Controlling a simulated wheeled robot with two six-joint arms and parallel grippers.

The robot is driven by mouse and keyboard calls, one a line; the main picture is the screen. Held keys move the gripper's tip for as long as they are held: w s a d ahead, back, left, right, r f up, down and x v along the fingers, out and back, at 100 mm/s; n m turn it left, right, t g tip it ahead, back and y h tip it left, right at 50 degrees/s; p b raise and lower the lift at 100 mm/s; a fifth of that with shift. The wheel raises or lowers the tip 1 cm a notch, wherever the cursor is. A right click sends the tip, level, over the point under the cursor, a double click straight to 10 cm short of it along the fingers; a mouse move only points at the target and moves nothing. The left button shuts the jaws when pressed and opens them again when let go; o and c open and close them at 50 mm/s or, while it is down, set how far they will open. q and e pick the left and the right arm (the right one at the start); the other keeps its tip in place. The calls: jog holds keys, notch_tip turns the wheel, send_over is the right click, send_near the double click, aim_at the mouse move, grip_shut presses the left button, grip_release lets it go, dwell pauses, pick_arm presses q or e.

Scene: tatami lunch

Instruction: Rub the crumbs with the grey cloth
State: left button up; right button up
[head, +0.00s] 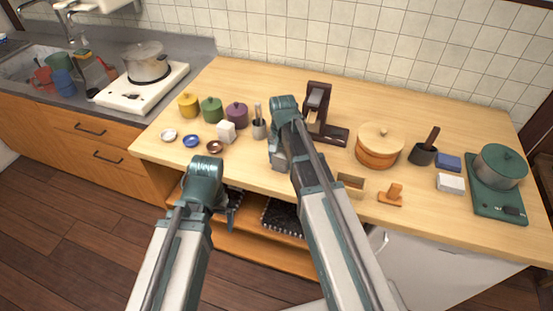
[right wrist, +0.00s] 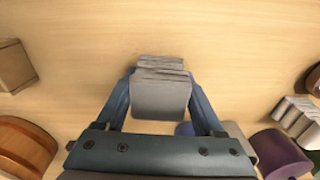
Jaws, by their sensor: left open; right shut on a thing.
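My right gripper (head: 280,163) is over the wooden counter, left of the dark brown stand. In the right wrist view it is shut on the folded grey cloth (right wrist: 161,98), which sits between its two blue-grey fingers. I can make out no crumbs in either view.
Yellow, green and purple pots (head: 237,114), small dishes (head: 191,141) and a white block (head: 226,132) stand to the left. Bare wood shows behind the pots.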

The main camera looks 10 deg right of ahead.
aim_at(270, 167)
jog(key=shift+s+d+f, duration=0.1)
jog(key=shift+s+d, duration=0.05)
jog(key=shift+d, duration=0.1)
jog(key=shift+s+d, duration=0.5)
jog(key=shift+d, duration=0.3)
jog(key=shift+s+d, duration=0.45)
jog(key=shift+d, duration=0.35)
jog(key=shift+s+a, duration=0.25)
jog(key=shift+s, duration=0.1)
jog(key=shift+s+a, duration=0.1)
jog(key=shift+s, duration=0.05)
jog(key=shift+c, duration=0.6)
jog(key=shift+w+a, duration=0.6)
jog(key=shift+a, duration=0.25)
jog(key=shift+w+a, duration=0.6)
jog(key=shift+a, duration=0.25)
jog(key=shift+w+a, duration=0.5)
jog(key=shift+a, duration=0.3)
jog(key=shift+w+a, duration=0.5)
jog(key=shift+a, duration=0.3)
